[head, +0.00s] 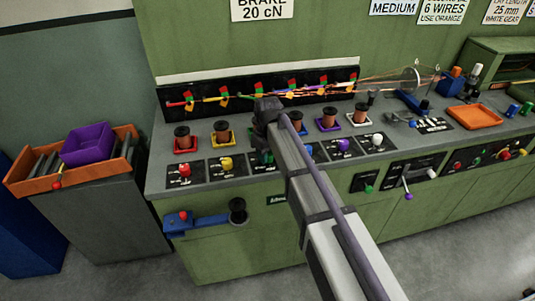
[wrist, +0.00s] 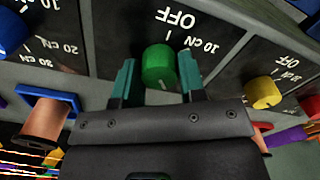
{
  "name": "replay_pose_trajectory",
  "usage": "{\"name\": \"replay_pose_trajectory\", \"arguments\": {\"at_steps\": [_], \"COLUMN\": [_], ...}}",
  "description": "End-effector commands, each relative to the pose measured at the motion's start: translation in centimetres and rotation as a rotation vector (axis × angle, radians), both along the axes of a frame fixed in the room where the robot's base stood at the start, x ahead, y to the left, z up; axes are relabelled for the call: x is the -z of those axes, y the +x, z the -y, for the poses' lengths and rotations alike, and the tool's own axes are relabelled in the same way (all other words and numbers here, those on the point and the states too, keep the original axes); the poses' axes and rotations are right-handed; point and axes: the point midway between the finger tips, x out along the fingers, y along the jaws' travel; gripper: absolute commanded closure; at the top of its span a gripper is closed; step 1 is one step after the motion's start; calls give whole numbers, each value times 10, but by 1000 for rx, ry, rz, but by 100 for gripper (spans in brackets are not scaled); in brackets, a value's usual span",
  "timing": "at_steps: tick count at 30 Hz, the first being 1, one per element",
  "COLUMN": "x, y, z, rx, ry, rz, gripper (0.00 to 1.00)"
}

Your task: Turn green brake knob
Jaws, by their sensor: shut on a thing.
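The green brake knob (wrist: 160,66) is in the middle of the wrist view, on a black panel (wrist: 120,28) marked OFF and 10 cN, upside down there. My gripper's two teal fingers (wrist: 158,82) stand one on each side of the knob, shut on it. I cannot clearly read which mark the knob points to. In the head view my arm comes in from the lower right and covers most of the green knob's panel.
A yellow knob (wrist: 263,93) and a blue knob (wrist: 10,33) flank the green one. A copper spool (wrist: 45,122) in a blue holder is close by.

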Motion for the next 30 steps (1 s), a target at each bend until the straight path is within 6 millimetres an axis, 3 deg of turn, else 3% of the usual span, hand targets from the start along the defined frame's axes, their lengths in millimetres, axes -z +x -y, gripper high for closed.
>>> {"name": "replay_pose_trajectory", "arguments": {"at_steps": [15, 30], "x": [0, 0], "y": [0, 0], "z": [1, 1], "rx": [407, 520], "ry": [0, 1], "rz": [0, -1], "gripper": [86, 86]}}
